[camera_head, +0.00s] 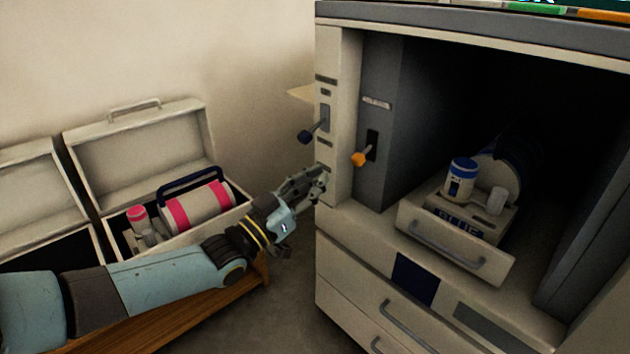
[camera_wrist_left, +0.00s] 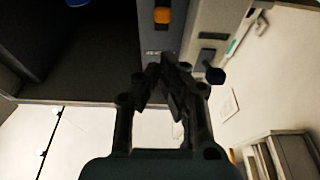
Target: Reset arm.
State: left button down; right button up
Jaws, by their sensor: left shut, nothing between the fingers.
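My left gripper (camera_head: 316,178) reaches in from the left at the front left edge of the cabinet (camera_head: 335,120). It is shut with nothing between its fingers; its closed fingers (camera_wrist_left: 168,65) also show in the wrist view. A lever with a dark blue knob (camera_head: 306,136) is on the cabinet's front post, just above the gripper. A lever with an orange knob (camera_head: 360,158) is on the inner wall, to the right of the gripper. Both knobs, blue (camera_wrist_left: 214,75) and orange (camera_wrist_left: 162,15), appear apart from the fingers in the wrist view. My right gripper is not in view.
An open tray (camera_head: 455,255) with a blue-capped jar (camera_head: 461,178) and other items sits in the cabinet. An open case (camera_head: 180,240) holding a pink-banded canister (camera_head: 198,206) stands left, behind my arm. Closed drawers with handles (camera_head: 405,325) lie below.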

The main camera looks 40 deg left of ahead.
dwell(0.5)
